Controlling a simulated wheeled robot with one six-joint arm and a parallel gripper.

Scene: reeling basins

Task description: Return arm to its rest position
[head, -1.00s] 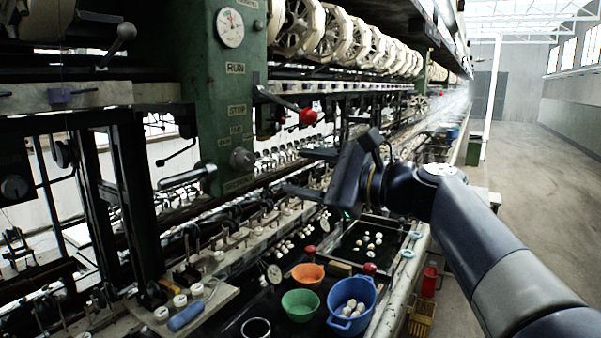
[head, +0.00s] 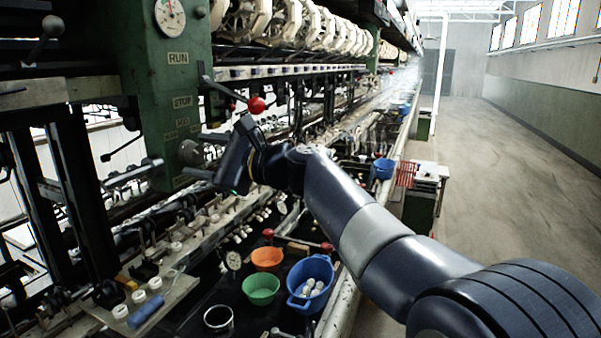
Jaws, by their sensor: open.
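My gripper (head: 202,155) is left of centre in the head view, at the end of my dark, outstretched arm. Its two dark fingers point left, toward the green machine column (head: 160,105), with a gap between them.
Below stand a blue basin (head: 322,268) with white cocoons, an orange bowl (head: 267,257), a green bowl (head: 261,288) and a metal cup (head: 218,318). A red-knobbed lever (head: 256,105) is close above the gripper. The aisle floor (head: 490,150) at right is clear.

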